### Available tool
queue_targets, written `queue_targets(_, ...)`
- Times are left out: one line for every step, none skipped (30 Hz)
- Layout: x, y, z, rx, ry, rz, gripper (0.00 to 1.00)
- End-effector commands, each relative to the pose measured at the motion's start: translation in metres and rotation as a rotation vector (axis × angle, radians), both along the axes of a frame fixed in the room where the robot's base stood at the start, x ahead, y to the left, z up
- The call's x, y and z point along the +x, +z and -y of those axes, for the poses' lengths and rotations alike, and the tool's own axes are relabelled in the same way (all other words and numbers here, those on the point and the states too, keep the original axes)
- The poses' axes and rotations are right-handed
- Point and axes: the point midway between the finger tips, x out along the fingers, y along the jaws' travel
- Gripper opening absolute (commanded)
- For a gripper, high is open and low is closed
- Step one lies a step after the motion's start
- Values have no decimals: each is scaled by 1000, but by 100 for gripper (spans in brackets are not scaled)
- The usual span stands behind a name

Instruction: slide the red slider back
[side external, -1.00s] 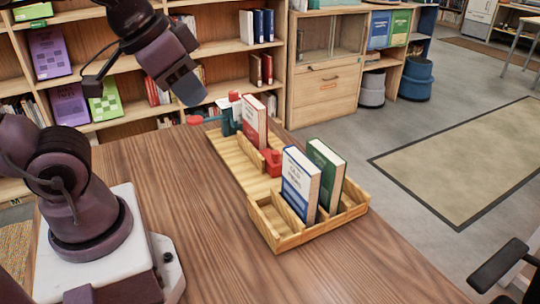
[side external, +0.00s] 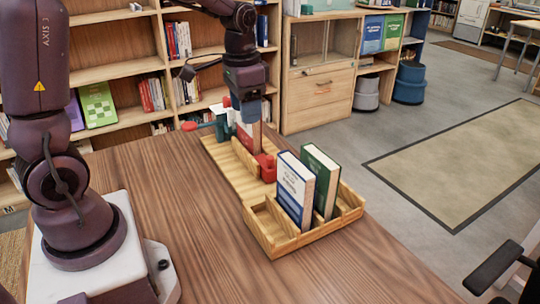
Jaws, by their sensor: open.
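The red slider (side external: 266,167) is a small red block at the right edge of the wooden tray (side external: 222,158), just behind the divided section at the front. A red-and-white book (side external: 249,137) stands upright behind it, its top hidden by my gripper. My gripper (side external: 249,118) points down at the book's top, behind and above the slider. Its fingertips are small and hard to make out; I cannot tell whether they touch the book. The slider appears apart from my gripper.
A blue-and-white book (side external: 293,190) and a green book (side external: 322,178) stand in the front compartments (side external: 262,222). The wooden table (side external: 165,200) is clear left of the tray. Shelves stand behind.

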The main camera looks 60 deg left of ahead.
Motion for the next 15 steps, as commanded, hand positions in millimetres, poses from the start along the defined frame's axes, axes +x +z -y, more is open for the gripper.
queue_targets(14,-15,-12,-8,-40,-32,51)
queue_targets(21,-23,-18,-12,-72,-45,51)
queue_targets(30,-33,-26,-17,-115,-58,51)
queue_targets(37,-40,-32,-22,-149,-68,51)
queue_targets(43,-47,-37,-26,-185,-76,51)
queue_targets(51,-56,-44,-31,-234,-84,51)
queue_targets(57,-61,-49,-34,-274,-87,51)
queue_targets(63,-66,-53,-36,-316,-89,51)
queue_targets(71,-71,-59,-36,-379,-86,51)
queue_targets(77,-72,-61,-33,-426,-81,51)
queue_targets(83,-71,-63,-27,-469,-73,51)
queue_targets(89,-66,-64,-16,-522,-58,51)
queue_targets(92,-62,-65,-8,-556,-49,51)
queue_targets(94,-59,-66,-3,-587,-43,51)
queue_targets(94,-59,-66,-1,-622,-44,51)
